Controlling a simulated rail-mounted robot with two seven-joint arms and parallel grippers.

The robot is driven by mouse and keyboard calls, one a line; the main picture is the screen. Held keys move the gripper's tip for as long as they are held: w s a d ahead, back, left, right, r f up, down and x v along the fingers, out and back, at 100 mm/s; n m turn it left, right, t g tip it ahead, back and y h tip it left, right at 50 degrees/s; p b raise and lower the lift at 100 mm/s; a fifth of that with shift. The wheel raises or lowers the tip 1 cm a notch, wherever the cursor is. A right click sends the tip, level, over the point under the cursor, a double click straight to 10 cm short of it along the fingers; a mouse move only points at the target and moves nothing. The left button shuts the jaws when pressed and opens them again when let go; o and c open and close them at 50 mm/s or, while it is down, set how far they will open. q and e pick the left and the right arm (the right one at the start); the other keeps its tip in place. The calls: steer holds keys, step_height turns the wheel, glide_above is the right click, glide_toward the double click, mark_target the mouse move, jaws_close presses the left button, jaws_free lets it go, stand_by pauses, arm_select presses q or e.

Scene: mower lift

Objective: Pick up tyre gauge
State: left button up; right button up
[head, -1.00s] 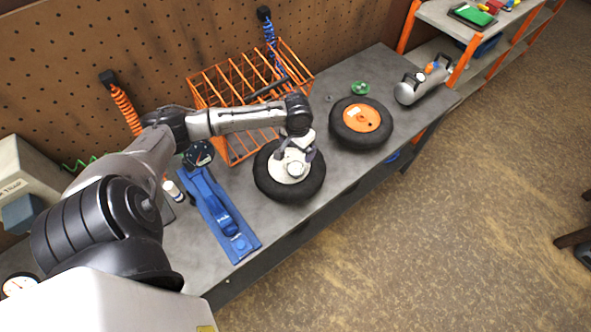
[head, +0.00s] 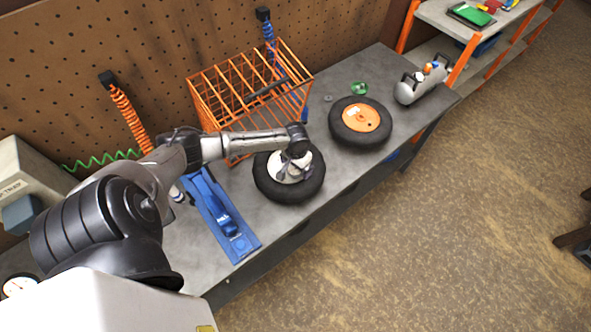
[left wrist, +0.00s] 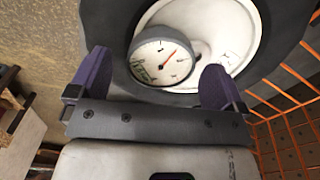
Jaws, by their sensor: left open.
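The tyre gauge (left wrist: 163,62), a round dial with a white face, a red needle and a grey rim, shows in the left wrist view. It lies over the pale hub of a black-tyred wheel (left wrist: 290,18). My left gripper (left wrist: 155,80) is open, with one purple-grey finger on each side of the dial; I cannot tell whether they touch it. In the head view my left gripper (head: 293,171) is low over the near wheel (head: 270,190) and largely hides the gauge. My right gripper is not in view.
A blue jack-like tool (head: 222,217) lies left of the wheel on the grey bench (head: 335,178). An orange wire basket (head: 215,100) stands behind. An orange-hubbed wheel (head: 361,120) and a silver tank (head: 422,84) are to the right. Another dial (head: 18,286) shows at far left.

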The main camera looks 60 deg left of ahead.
arm_select(q)
steer(key=shift+f, duration=1.2)
